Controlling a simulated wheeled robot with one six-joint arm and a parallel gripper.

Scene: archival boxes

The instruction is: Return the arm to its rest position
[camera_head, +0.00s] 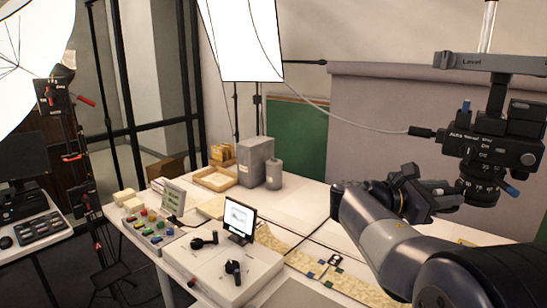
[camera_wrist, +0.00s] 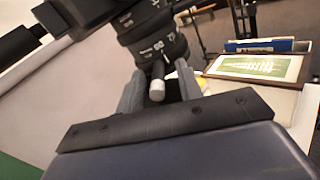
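My arm (camera_head: 385,235) rises from the lower right and bends back at its upper end. My gripper (camera_head: 443,190) is beside the black copy camera (camera_head: 500,135), close to its downward lens. In the wrist view, the two grey fingers of my gripper (camera_wrist: 160,82) stand apart, so it is open. The lens (camera_wrist: 152,40) lies beyond the fingertips, and a short pale-tipped knob (camera_wrist: 157,82) shows between them. A gap shows on both sides of the knob; I cannot tell its depth relative to the fingers.
The camera hangs on a column carriage (camera_head: 490,62) with a cable. The white table (camera_head: 300,205) holds a small screen (camera_head: 239,217), grey boxes (camera_head: 256,162) and a wooden tray (camera_head: 214,178). A framed picture (camera_wrist: 255,68) lies right in the wrist view.

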